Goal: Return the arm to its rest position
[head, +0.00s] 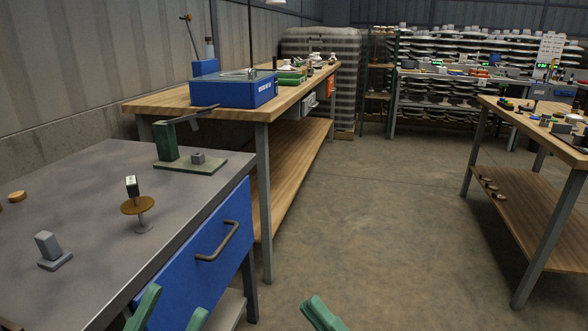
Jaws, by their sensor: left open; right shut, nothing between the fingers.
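My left gripper (172,306) shows at the bottom edge as two green fingers spread apart. It is open with nothing visible between the fingers, in front of the blue drawer of the grey bench (85,190). My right gripper (321,313) shows at the bottom edge, right of the left one, over the floor. It is shut and nothing shows in it. The rest of both arms is out of view below the picture.
On the grey bench stand a brown disc on a stem (137,206), a small grey block on a base (49,251) and a green fixture (167,143). A wooden bench (150,105) stands behind, another bench (535,130) at right. The floor (390,220) between is clear.

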